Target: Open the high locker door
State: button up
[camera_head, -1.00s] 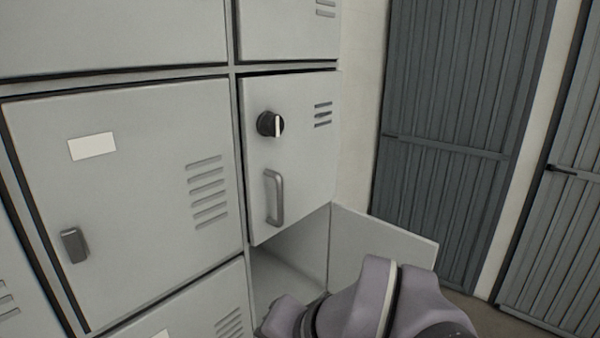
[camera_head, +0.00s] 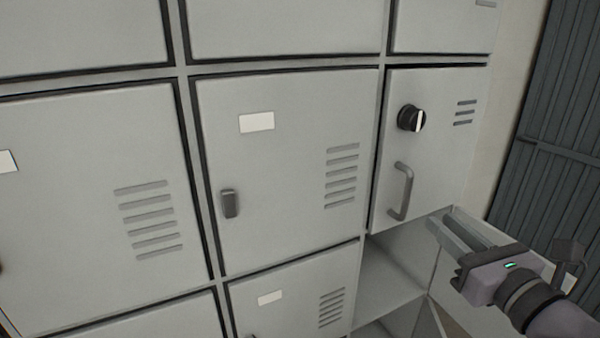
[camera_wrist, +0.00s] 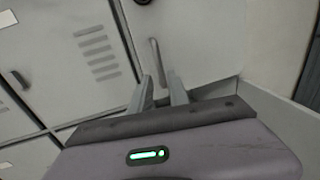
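The high locker door (camera_head: 440,150) is a light grey panel at the right of the head view, with vent slots. It has a round black knob (camera_head: 411,118) with a white mark, and a grey bar handle (camera_head: 402,191) below. It looks shut or nearly so. My gripper (camera_head: 446,222) is just right of and below the handle in the head view, its fingers apart and empty. In the wrist view, the handle (camera_wrist: 158,62) stands ahead of my open fingertips (camera_wrist: 161,88), roughly in line with the gap. I see no contact with it.
Below the door is an open locker compartment (camera_head: 392,285), its own door swung out beneath my gripper. Shut lockers (camera_head: 285,150) with small latches fill the left. A dark ribbed panel (camera_head: 545,140) stands at the far right.

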aim_at(409, 196)
jog(key=w, duration=0.3)
jog(key=w+a+b, duration=0.1)
jog(key=w, duration=0.3)
jog(key=w+a, duration=0.1)
jog(key=w, duration=0.3)
jog(key=shift+w+a, duration=0.2)
jog(key=shift+a, duration=0.05)
grip_shut()
jog(key=shift+f, duration=0.1)
dwell(0.7)
